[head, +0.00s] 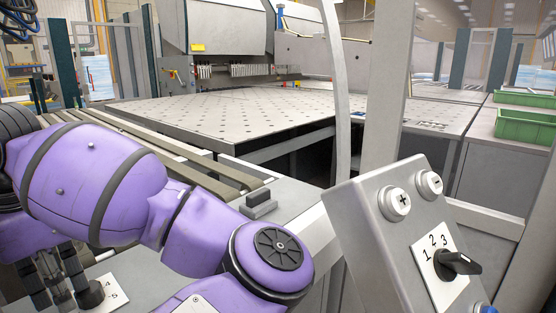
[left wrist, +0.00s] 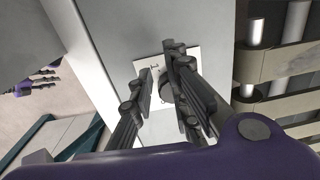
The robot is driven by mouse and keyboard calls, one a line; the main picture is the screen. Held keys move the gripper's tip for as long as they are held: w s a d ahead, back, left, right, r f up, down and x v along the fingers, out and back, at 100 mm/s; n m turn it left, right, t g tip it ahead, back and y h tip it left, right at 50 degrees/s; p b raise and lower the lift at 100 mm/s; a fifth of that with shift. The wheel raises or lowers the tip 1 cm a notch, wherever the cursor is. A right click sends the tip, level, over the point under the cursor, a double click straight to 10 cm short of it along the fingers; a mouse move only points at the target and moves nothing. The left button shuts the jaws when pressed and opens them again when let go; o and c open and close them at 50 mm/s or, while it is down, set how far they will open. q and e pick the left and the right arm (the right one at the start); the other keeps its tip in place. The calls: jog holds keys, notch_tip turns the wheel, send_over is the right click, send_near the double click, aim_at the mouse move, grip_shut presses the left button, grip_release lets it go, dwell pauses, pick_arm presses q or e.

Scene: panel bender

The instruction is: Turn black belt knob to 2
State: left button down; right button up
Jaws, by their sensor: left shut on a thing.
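In the left wrist view the round dark knob (left wrist: 167,91) shows between the fingers, partly hidden. My left gripper (head: 68,296) reaches down to it. It also shows in the left wrist view (left wrist: 160,98), with its fingers on either side of the knob, shut on it. The knob's pointer direction is hidden. What looks like my right gripper (left wrist: 40,84) shows small at the left edge of the wrist view; its fingers are unclear.
A tilted grey control box (head: 385,235) at the right bears plus and minus buttons and another black knob (head: 458,263) marked 1, 2, 3. Belts (head: 190,172) run behind my left arm. The large perforated table (head: 225,112) is clear. Green bins (head: 525,125) stand at the right.

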pick_arm(q)
jog(key=shift+s+d+f+g, duration=0.3)
jog(key=shift+s+f, duration=0.2)
jog(key=shift+f, duration=0.1)
pick_arm(e)
jog(key=shift+s+f, duration=0.1)
jog(key=shift+f, duration=0.1)
pick_arm(q)
jog(key=shift+r, duration=0.25)
jog(key=r+p, duration=0.1)
jog(key=r, duration=0.1)
jog(key=r+p, duration=0.1)
jog(key=r, duration=0.1)
jog(key=r+p, duration=0.1)
jog(key=r, duration=0.1)
jog(key=shift+w+a, duration=0.15)
jog(key=shift+a, duration=0.1)
pick_arm(e)
jog(key=shift+t, duration=0.3)
jog(key=r, duration=0.1)
jog(key=w+r, duration=0.2)
jog(key=r, duration=0.1)
pick_arm(q)
jog(key=shift+f, duration=0.1)
jog(key=shift+p, duration=0.3)
